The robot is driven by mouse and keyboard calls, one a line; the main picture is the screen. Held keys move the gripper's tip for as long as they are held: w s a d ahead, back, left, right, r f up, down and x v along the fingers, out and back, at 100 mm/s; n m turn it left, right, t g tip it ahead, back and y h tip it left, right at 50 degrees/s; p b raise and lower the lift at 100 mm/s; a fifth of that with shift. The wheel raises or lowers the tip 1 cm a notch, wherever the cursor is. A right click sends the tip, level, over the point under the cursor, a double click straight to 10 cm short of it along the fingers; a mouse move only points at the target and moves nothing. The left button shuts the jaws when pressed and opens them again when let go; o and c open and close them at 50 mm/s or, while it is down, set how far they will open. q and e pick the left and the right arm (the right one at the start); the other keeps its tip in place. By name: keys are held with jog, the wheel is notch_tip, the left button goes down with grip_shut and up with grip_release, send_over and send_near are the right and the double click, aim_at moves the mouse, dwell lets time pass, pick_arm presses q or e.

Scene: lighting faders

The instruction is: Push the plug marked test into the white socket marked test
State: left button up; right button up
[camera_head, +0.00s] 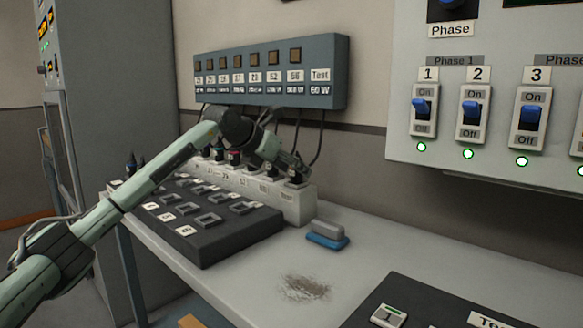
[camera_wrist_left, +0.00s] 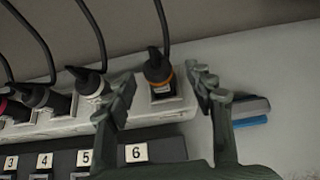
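A white socket strip (camera_head: 250,190) lies along the wall behind the dark fader board, with several black plugs standing in it. The end plug (camera_wrist_left: 158,70) is black with an orange ring and sits at the strip's right-end white socket (camera_wrist_left: 165,103). I cannot tell how deep it sits, and no test mark is readable on it. My left gripper (camera_head: 291,165) is over this end of the strip. In the left wrist view its fingers (camera_wrist_left: 163,82) are apart, one on each side of the plug, with gaps visible. My right gripper is not in view.
A blue and grey block (camera_head: 328,234) lies just right of the strip. The fader board (camera_head: 215,232) stands in front. Black cables (camera_head: 318,145) hang from the wall box (camera_head: 270,96), whose right-end label reads Test. The desk (camera_head: 390,262) is clear around a dark smudge.

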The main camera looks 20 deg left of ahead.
pick_arm(q)
jog(key=shift+r, duration=0.1)
jog(key=v, duration=1.2)
